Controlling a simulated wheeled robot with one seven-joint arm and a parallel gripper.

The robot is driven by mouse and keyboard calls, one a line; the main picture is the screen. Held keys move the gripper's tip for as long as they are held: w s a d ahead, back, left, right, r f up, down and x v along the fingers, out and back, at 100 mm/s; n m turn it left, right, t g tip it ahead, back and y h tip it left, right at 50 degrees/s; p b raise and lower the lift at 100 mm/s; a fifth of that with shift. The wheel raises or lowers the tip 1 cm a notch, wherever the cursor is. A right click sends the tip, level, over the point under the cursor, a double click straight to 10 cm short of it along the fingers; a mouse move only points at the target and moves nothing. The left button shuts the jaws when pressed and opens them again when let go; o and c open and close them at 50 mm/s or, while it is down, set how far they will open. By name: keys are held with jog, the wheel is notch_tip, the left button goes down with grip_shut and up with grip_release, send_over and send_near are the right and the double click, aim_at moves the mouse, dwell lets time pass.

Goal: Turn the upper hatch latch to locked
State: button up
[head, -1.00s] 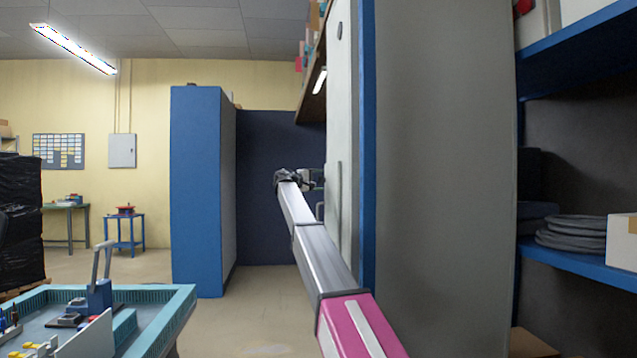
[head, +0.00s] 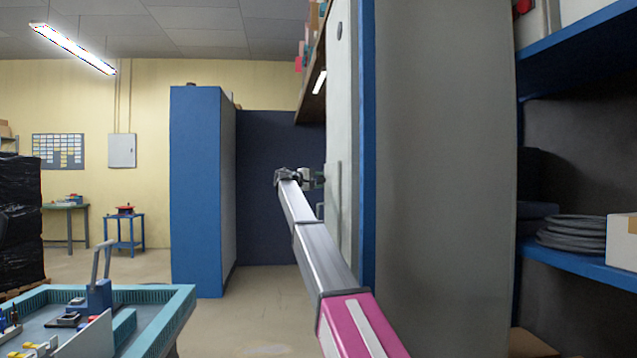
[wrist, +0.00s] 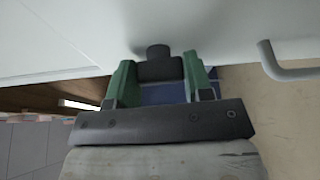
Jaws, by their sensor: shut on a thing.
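The upper hatch latch (wrist: 158,55) is a small dark knob on a pale panel (wrist: 60,35) in the wrist view. My gripper (wrist: 159,72) has its two green fingers on either side of the latch and is shut on it. The fingers hide part of the latch, and I cannot tell its exact angle. In the head view my gripper (head: 316,178) is small and side-on at the panel's face (head: 342,100). The latch cannot be made out there.
A grey bent handle (wrist: 285,65) stands on the panel beside my gripper in the wrist view. A tall blue cabinet (head: 197,190) stands beyond my arm. A teal-edged workbench (head: 165,320) is at the lower left. Open floor (head: 262,305) lies between them.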

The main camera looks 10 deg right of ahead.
jog(key=n+g+y, duration=0.1)
jog(key=n, duration=0.2)
jog(key=shift+w+r, duration=0.1)
jog(key=n+g+y, duration=0.1)
jog(key=n, duration=0.3)
jog(key=shift+g, duration=0.4)
jog(key=n+g, duration=0.2)
jog(key=n, duration=0.1)
jog(key=shift+w+y, duration=0.1)
jog(key=shift+y, duration=0.3)
jog(key=shift+n+g, duration=0.8)
jog(key=shift+n, duration=0.3)
jog(key=o, duration=0.9)
jog(key=shift+a+r, duration=0.1)
jog(key=shift+a, duration=0.05)
